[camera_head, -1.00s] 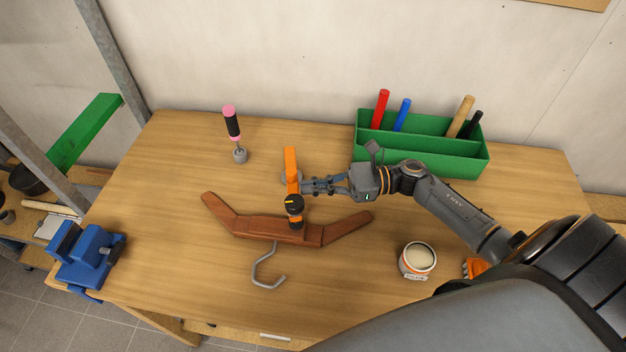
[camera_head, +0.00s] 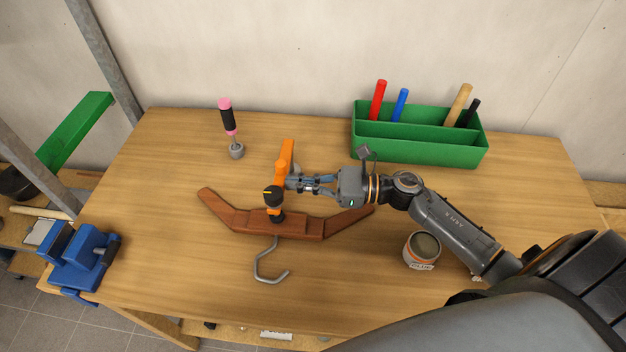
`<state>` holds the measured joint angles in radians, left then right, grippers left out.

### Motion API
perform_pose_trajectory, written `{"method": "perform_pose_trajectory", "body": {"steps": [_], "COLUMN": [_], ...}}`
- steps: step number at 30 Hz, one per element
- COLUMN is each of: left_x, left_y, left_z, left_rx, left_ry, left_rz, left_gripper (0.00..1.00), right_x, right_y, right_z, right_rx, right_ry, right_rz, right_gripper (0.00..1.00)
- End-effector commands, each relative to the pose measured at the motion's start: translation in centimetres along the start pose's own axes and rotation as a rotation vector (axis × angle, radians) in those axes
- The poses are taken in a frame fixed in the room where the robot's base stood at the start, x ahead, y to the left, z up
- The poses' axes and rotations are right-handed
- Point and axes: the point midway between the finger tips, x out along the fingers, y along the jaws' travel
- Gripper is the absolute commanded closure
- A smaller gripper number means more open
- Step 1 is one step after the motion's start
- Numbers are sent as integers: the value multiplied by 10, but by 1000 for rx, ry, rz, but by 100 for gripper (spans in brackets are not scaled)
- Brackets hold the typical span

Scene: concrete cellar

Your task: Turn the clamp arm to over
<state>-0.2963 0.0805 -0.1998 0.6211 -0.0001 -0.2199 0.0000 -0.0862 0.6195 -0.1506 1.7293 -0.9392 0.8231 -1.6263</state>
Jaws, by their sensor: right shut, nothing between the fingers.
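The orange clamp arm (camera_head: 285,156) reaches from its post at the back toward the front. Its black and orange knob end (camera_head: 274,198) stands over the middle of the brown wooden hanger (camera_head: 240,219), which lies on the bench with its metal hook toward the front. My right gripper (camera_head: 294,184) comes in from the right. Its fingers are shut with nothing between them, and the tips are beside the clamp arm's right side, seemingly touching it. Whether the knob presses on the wood, I cannot tell. My left gripper is not in view.
A green tray (camera_head: 415,151) with several coloured handles stands at the back right. A pink and black screwdriver (camera_head: 229,120) stands upright at the back left. A tin (camera_head: 422,249) is at the right front, below my arm. A blue vise (camera_head: 82,262) is at the left edge.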

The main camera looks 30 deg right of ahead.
Motion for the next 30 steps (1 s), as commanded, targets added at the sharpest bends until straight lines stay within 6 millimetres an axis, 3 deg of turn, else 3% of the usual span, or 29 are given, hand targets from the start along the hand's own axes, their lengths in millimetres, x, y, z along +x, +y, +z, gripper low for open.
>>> {"method": "perform_pose_trajectory", "body": {"steps": [18,23,30], "left_x": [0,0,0], "left_y": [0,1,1], "left_z": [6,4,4], "left_rx": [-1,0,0], "left_ry": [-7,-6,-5], "left_rz": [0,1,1], "left_gripper": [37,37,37], "right_x": [0,-23,-76], "right_y": [2,3,6], "right_z": [0,0,-1], "right_rx": [0,0,2], "right_ry": [-1,2,3], "right_rz": [-46,-47,-48], "right_gripper": [100,100,100]}}
